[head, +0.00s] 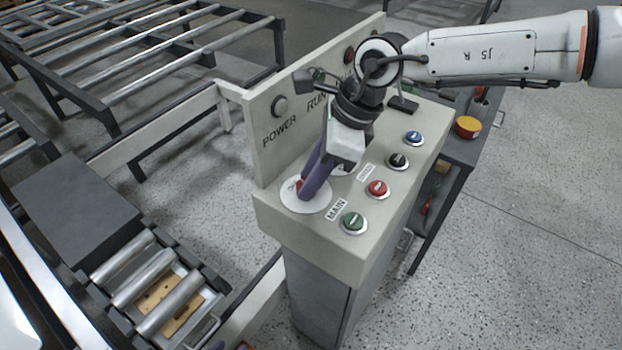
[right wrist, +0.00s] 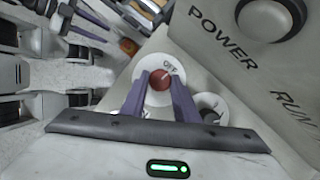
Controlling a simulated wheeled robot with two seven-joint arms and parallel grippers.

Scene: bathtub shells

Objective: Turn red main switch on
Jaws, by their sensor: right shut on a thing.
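The red main switch (head: 299,184) is a small red knob on a round white plate (head: 313,207), beside the MAIN label on the control panel. In the right wrist view the red knob (right wrist: 160,80) sits between the purple fingers, with "OFF" printed above it on the plate. My right gripper (head: 308,190) points down onto the plate and its fingers are shut on the red switch. The fingers hide part of the knob in the head view. My left gripper is not in view.
The control panel (head: 340,245) carries green (head: 354,222), red (head: 377,189), black (head: 398,161) and blue (head: 414,138) buttons. The upright back board has a POWER lamp (head: 280,107). A second white plate is partly hidden behind my gripper. Roller conveyors (head: 150,280) stand left.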

